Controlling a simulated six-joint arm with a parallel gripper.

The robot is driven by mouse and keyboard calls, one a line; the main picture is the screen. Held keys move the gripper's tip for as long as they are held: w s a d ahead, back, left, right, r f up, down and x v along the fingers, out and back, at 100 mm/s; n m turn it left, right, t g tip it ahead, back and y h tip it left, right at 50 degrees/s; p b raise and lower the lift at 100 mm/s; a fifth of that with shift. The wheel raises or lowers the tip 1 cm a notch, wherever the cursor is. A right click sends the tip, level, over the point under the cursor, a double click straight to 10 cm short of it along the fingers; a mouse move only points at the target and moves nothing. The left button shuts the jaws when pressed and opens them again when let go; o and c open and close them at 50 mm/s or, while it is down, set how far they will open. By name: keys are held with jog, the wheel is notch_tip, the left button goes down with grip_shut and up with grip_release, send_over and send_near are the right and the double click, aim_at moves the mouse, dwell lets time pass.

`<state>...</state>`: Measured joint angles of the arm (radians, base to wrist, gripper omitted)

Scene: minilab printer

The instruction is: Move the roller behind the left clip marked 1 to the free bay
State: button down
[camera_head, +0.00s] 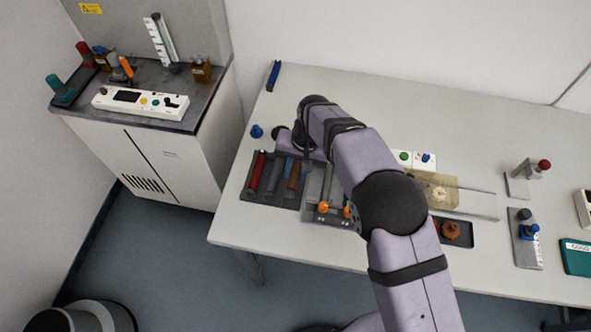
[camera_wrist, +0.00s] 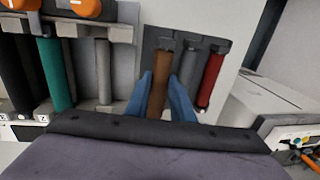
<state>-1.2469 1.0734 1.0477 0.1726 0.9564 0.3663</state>
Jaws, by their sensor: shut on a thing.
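A brown roller (camera_wrist: 160,82) is between the blue fingers of my gripper (camera_wrist: 163,103), which is shut on it. In the head view the brown roller (camera_head: 293,178) is in line with the right-hand place of the dark tray (camera_head: 271,202). I cannot tell if it rests fully in the tray. A red roller (camera_wrist: 211,80) and a grey roller (camera_wrist: 188,72) lie beside it in the tray. Two orange clips (camera_head: 322,207) (camera_head: 348,212) stand on the grey unit right of the tray.
In the wrist view a teal roller (camera_wrist: 55,75), a dark roller (camera_wrist: 14,80) and a thin grey bar (camera_wrist: 103,72) are at the left, below the clips. A blue knob (camera_head: 257,131) stands on the table behind the tray. My arm hides part of the grey unit.

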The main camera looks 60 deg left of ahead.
jog(key=shift+f+b, duration=0.7)
jog(key=shift+f, duration=0.4)
jog(key=shift+f, duration=0.1)
jog(key=shift+f+b, duration=0.55)
jog(key=shift+f, duration=0.15)
jog(key=c, duration=1.5)
grip_release()
jog(key=shift+o, duration=0.2)
jog(key=shift+r, duration=0.1)
jog(key=shift+r+p, duration=2.9)
jog(key=shift+r, duration=1.5)
